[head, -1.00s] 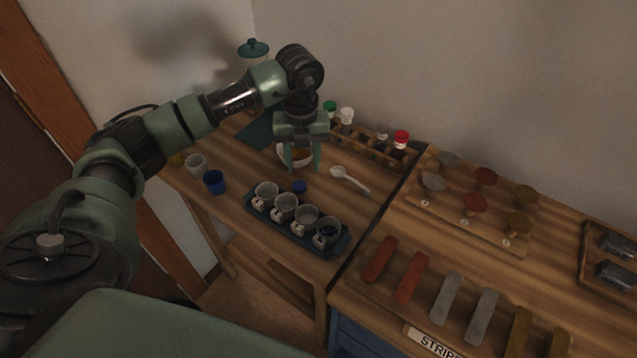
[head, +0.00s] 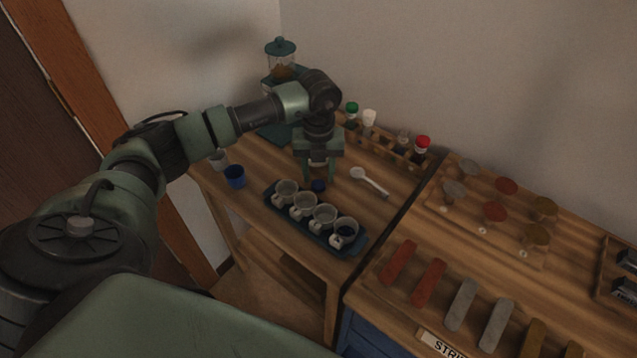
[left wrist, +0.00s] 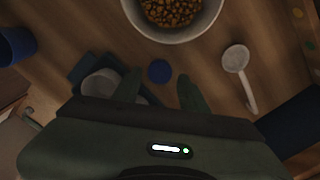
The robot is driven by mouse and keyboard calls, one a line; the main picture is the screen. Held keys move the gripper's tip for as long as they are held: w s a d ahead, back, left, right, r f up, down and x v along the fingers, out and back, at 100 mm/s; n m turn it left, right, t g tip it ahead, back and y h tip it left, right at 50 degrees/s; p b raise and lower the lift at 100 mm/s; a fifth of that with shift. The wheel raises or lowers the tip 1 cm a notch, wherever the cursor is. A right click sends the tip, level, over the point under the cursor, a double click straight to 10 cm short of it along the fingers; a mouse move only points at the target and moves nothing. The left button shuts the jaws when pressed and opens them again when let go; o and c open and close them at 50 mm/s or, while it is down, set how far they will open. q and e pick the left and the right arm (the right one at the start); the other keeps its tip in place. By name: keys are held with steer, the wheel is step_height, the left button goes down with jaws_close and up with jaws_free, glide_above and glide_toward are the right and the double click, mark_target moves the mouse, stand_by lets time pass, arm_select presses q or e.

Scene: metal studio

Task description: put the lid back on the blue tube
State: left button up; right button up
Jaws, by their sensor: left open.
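A small round blue lid (head: 318,186) lies on the wooden table just behind the cup tray. My left gripper (head: 318,172) is open, pointing down just above the lid, holding nothing. In the left wrist view the lid (left wrist: 160,71) shows between the two fingertips, apart from both. Several tubes stand in a wooden rack (head: 385,148) at the back, with green, white and red caps. One tube (head: 403,137) between the white and red caps shows no coloured cap; its blue colour cannot be made out. My right gripper is not in view.
A dark tray (head: 318,238) with several mugs stands in front of the lid. A white spoon (head: 370,181) lies to the right. A blue cup (head: 235,177) stands left.

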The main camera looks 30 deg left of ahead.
mark_target(318, 184)
arm_select(q)
step_height(318, 184, down, 2)
steer(key=shift+a+f, duration=0.1)
steer(key=shift+f, duration=0.2)
jaws_close()
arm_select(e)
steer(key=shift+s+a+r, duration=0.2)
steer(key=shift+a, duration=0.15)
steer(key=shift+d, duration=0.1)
arm_select(q)
steer(key=shift+w+r, duration=0.1)
steer(key=shift+r, duration=0.05)
steer(key=shift+r, duration=0.3)
step_height(318, 184, up, 19)
steer(key=b, duration=0.1)
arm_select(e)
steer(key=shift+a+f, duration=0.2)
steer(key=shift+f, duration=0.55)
arm_select(q)
steer(key=shift+r, duration=0.1)
